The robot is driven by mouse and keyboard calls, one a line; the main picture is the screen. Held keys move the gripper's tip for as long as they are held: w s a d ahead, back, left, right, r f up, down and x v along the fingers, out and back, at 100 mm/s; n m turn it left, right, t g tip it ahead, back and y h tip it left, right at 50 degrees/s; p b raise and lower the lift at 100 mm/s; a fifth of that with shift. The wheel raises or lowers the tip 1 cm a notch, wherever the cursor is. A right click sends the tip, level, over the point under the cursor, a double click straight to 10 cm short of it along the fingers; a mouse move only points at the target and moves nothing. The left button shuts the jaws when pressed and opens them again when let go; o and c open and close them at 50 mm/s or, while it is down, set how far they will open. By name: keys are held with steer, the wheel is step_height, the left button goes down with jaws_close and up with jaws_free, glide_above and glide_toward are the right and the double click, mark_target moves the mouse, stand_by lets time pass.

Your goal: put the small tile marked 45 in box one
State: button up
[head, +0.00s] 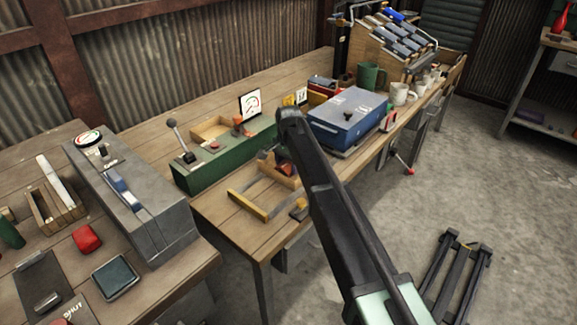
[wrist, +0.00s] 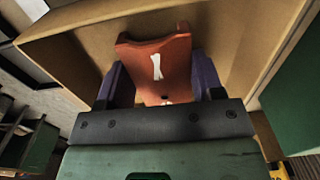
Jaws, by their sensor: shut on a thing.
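My gripper (wrist: 163,88) shows in the wrist view with two purple fingers shut on an orange tile-like piece (wrist: 150,62). The piece has a curved-in top edge and a white mark that I cannot read as a number. It is in front of tan wooden panels (wrist: 250,30), apparently inside or just above an open wooden box; I cannot tell whether it touches the wood. In the head view my arm reaches over the bench, and orange shows in a small wooden box (head: 291,181) below its end. No box is clearly labelled as one.
A green unit (head: 200,178) with a lever and wooden tray stands left of my arm. A grey machine (head: 150,215) stands at the left. The bench's front edge is close.

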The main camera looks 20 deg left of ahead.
mark_target(289, 163)
steer(key=o, duration=1)
steer(key=shift+f, duration=0.1)
step_height(289, 163, up, 12)
steer(key=p, duration=1.2)
steer(key=shift+r, duration=0.2)
steer(key=s+d+n, duration=0.1)
steer(key=s+d, duration=0.3)
steer(key=d, duration=0.8)
steer(key=s+d+n, duration=0.1)
steer(key=s+d, duration=0.3)
steer(key=d, duration=0.8)
steer(key=s+d, duration=0.6)
steer(key=d, duration=0.1)
steer(key=s+d+n, duration=0.1)
steer(key=s+d, duration=0.5)
steer(key=d, duration=0.1)
steer(key=s+d+n, duration=0.1)
steer(key=s+d, duration=0.5)
steer(key=shift+d, duration=0.4)
